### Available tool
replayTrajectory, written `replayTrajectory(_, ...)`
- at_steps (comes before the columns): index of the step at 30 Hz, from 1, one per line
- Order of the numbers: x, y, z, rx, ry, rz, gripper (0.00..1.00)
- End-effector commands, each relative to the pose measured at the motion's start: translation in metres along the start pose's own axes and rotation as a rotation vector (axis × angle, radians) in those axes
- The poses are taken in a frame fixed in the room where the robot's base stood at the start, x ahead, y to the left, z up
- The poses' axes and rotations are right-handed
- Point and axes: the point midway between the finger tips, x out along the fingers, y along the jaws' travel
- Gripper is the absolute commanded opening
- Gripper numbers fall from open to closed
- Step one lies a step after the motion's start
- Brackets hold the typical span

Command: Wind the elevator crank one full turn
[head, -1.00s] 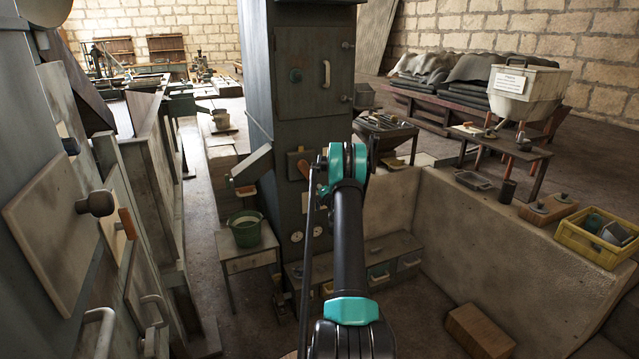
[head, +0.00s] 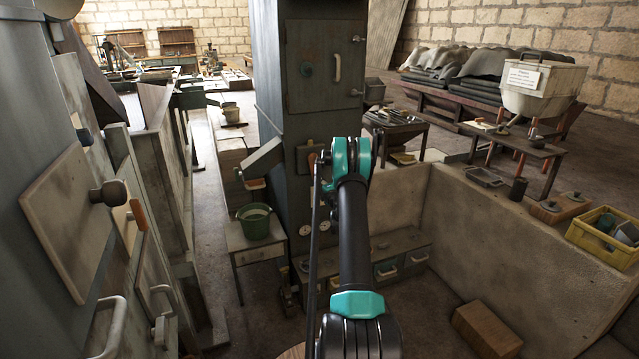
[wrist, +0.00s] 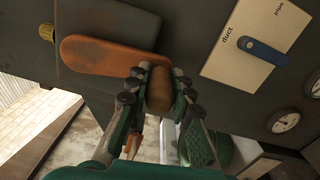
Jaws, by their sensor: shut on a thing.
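The elevator is the tall dark metal column (head: 268,120) in the middle of the head view, with a small door and handle on its upper front. In the wrist view the crank's worn orange-brown arm (wrist: 100,56) lies across a dark square plate on the column face. Its rounded brown handle (wrist: 159,90) points towards the camera. My gripper (wrist: 160,84) is shut on this handle, one finger on each side. In the head view my arm hides the gripper and most of the crank.
A pale plate marked "duct" with a blue lever (wrist: 262,50) is right of the crank in the wrist view, with round gauges (wrist: 285,121) below. A green bucket (head: 254,221) stands on a small table left of the column. A low wall (head: 500,235) is to the right.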

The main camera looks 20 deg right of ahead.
Motion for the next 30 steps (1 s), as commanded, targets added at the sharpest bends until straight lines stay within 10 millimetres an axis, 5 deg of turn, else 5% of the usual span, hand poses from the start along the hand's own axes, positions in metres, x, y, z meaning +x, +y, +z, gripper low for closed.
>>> replayTrajectory(4, -0.001, -0.001, 0.000, -0.002, -0.001, -0.001, 0.00)
replayTrajectory(5, -0.001, -0.001, 0.000, -0.002, -0.001, -0.001, 0.23)
replayTrajectory(10, -0.001, -0.001, 0.000, -0.002, 0.000, -0.001, 0.43)
replayTrajectory(22, -0.008, 0.000, 0.001, -0.002, -0.001, 0.000, 0.43)
replayTrajectory(30, -0.058, 0.000, 0.001, -0.002, -0.002, 0.000, 0.43)
